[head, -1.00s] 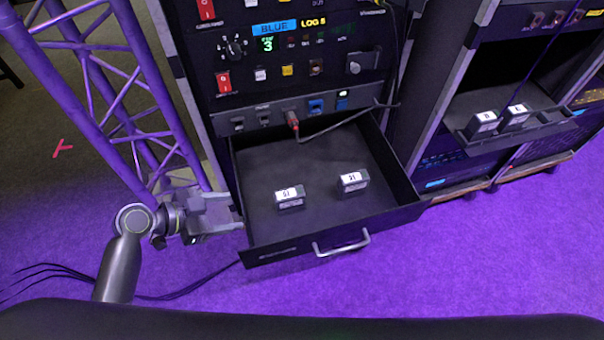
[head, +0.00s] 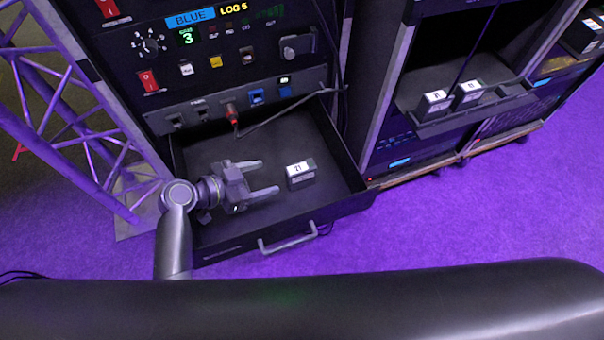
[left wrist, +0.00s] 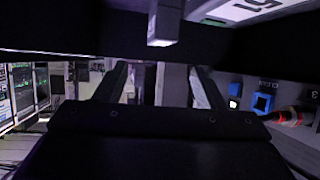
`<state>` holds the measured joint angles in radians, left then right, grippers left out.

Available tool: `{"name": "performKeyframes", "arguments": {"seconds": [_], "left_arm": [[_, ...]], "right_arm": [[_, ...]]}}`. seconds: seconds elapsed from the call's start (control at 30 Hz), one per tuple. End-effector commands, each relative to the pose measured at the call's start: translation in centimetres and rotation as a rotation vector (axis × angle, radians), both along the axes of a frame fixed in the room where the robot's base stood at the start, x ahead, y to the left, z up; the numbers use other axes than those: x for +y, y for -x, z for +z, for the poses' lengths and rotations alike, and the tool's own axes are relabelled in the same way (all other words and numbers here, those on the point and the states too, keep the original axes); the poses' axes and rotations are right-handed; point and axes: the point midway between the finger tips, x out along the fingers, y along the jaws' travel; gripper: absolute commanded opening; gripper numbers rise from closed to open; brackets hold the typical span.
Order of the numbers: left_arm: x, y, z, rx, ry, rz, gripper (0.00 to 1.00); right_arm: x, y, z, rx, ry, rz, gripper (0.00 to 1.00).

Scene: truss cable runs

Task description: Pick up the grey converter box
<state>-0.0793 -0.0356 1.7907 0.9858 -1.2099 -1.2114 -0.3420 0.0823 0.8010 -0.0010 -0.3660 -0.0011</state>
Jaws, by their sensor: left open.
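A small grey box with a white label (head: 300,173) sits in the open drawer (head: 348,180). My left gripper (head: 270,176) is open and empty inside the drawer area, its two fingers pointing right towards this box with a small gap between. In the left wrist view a grey box (left wrist: 163,22) shows at the top, between the lines of the open fingers. A second box with a white label (left wrist: 245,10) shows in part at the top right there. My right gripper is not in view.
The rack panel (head: 215,65) with switches and a plugged cable (head: 275,128) rises behind the drawer. The drawer's front has a handle (head: 288,238). A truss (head: 90,140) stands at the left. Two more labelled boxes (head: 436,102) sit on a shelf at the right.

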Motion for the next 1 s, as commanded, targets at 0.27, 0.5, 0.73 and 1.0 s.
{"name": "performKeyframes", "arguments": {"seconds": [0.27, 0.5, 0.73, 1.0], "left_arm": [[-3.2, -1.8, -1.8, 0.000, 0.000, -0.001, 0.63], [-4.9, -2.7, -2.7, 0.001, 0.002, 0.000, 0.63], [-7.5, -4.2, -4.1, 0.000, 0.000, -0.002, 0.63], [-8.0, -4.4, -4.4, -0.001, -0.003, -0.001, 0.63]], "right_arm": [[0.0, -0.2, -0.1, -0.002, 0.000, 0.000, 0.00], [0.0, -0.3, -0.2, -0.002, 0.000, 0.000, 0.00], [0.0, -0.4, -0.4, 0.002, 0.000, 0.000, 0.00], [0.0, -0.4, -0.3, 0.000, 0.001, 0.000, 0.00]]}}
